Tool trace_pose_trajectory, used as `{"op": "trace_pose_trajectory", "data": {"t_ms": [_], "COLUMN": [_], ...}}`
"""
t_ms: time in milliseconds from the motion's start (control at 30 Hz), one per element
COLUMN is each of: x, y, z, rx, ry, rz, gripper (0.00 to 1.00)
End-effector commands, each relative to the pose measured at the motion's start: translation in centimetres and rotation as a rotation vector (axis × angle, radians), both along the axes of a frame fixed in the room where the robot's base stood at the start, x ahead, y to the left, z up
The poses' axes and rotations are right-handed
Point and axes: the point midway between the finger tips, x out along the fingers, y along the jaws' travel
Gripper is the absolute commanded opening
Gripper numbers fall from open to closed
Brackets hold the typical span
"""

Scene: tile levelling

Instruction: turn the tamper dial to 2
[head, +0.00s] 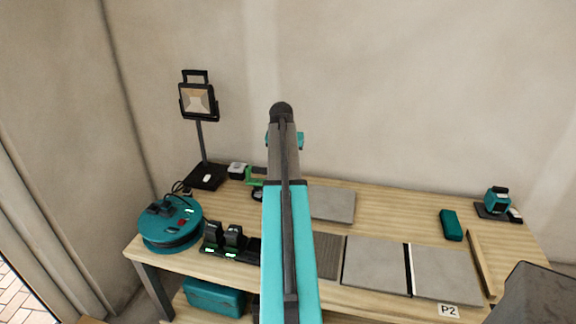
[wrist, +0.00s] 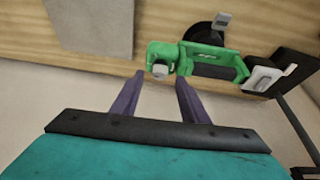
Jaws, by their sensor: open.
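A green tool (wrist: 215,62), possibly the tamper, lies on the workbench just beyond my fingertips in the wrist view. It has a green frame with a dark inside and a small pale round knob (wrist: 160,71) at its left end. I cannot read any number, nor tell surely whether this knob is the dial. My gripper (wrist: 160,77) is open, its two purple fingers apart with the knob showing between their tips; I see no contact. In the head view the green tool (head: 253,178) shows left of my arm, partly hidden by it; my fingers are hidden there.
A black-and-pale device (wrist: 265,80) sits right of the green tool in the wrist view. The bench (head: 385,206) also holds a work lamp (head: 199,102), a teal cable reel (head: 172,224), chargers (head: 230,240), grey tiles (head: 376,265) and a teal case (head: 451,225). A wall stands behind.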

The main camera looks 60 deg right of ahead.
Motion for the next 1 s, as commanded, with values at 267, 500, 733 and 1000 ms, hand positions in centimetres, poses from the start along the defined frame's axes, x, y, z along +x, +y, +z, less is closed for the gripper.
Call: {"op": "trace_pose_trajectory", "data": {"t_ms": [267,500,733,1000], "x": [-0.5,-0.9,-1.3,-1.5], "y": [1.3,2.3,3.3,3.9], "z": [3.2,6.0,8.5,9.9], "rx": [-0.001,-0.002,0.0,0.001], "ry": [0.0,-0.001,0.0,0.0], "rz": [0.0,0.0,0.0,0.0], "gripper": [0.41,0.41,0.41,0.41]}}
